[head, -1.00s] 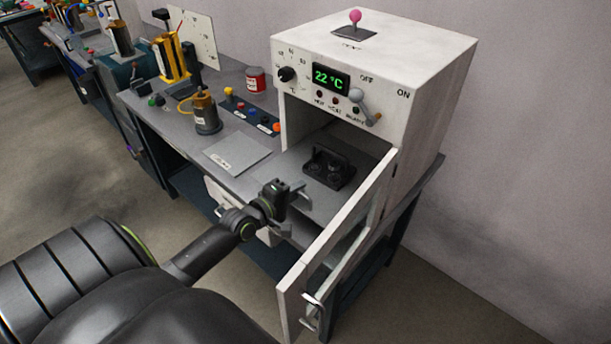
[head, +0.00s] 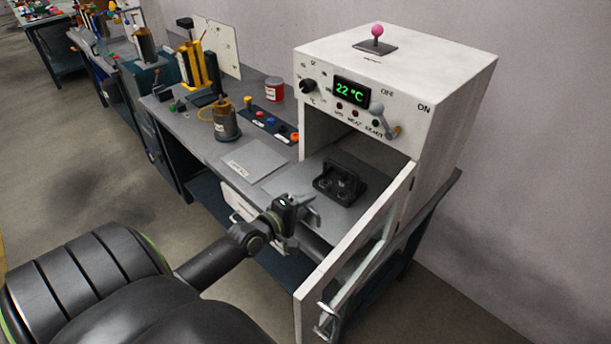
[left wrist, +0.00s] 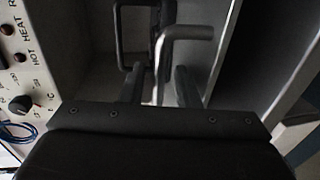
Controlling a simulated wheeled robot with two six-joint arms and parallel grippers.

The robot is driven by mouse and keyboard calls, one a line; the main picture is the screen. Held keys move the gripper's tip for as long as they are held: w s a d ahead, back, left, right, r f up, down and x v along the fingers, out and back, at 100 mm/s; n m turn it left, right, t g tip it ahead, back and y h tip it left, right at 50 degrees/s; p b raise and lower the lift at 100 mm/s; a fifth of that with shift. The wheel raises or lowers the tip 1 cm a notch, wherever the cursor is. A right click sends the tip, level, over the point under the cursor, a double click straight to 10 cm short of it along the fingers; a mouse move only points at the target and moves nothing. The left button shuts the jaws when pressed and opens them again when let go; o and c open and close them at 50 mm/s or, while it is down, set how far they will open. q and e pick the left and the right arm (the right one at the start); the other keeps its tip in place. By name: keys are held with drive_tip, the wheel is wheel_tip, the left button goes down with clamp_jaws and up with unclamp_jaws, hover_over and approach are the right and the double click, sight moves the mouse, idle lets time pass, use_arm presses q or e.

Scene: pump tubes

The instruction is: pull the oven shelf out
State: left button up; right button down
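The oven (head: 455,90) is a white box with its door (head: 375,240) swung open toward the front. Its grey shelf (head: 300,182) lies flat at the opening and bears a black fixture (head: 340,182) with a raised handle. My left gripper (head: 308,210) is at the shelf's front edge, left of the open door. In the left wrist view a pale grey bent handle (left wrist: 186,33) lies between my left fingers (left wrist: 158,88). The fingers look apart, with a gap beside the bar; contact is not clear. My right gripper is out of view.
The workbench (head: 205,135) left of the oven holds a grey plate (head: 255,160), a brass-topped cylinder (head: 226,125), a button strip (head: 268,124) and a red can (head: 274,88). The door edge stands close right of my left gripper. Floor is free at the left.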

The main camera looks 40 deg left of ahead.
use_arm(q)
drive_tip(key=shift+s, duration=0.1)
drive_tip(key=p+v, duration=0.1)
drive_tip(key=v, duration=1.6)
drive_tip(key=shift+p, duration=0.4)
drive_tip(key=shift+r, duration=0.1)
drive_tip(key=s+a+f+m+g+y, duration=0.1)
drive_tip(key=s+a+f+m+g, duration=0.15)
drive_tip(key=f, duration=0.65)
drive_tip(key=s+a+f+m+g+y, duration=0.1)
drive_tip(key=s+f+m+g, duration=0.15)
drive_tip(key=f, duration=0.65)
drive_tip(key=s+a+f+m+g+y, duration=0.2)
drive_tip(key=s+f, duration=0.1)
drive_tip(key=f, duration=0.5)
drive_tip(key=s+d+f+m+g+h, duration=0.1)
drive_tip(key=s+d+f+m+g, duration=0.6)
drive_tip(key=s+d+f, duration=0.8)
wheel_tip(320, 180, down, 4)
drive_tip(key=s+m, duration=0.2)
drive_tip(key=shift+d+m+g+h, duration=0.2)
drive_tip(key=shift+m+g+h, duration=0.1)
drive_tip(key=shift+h, duration=0.1)
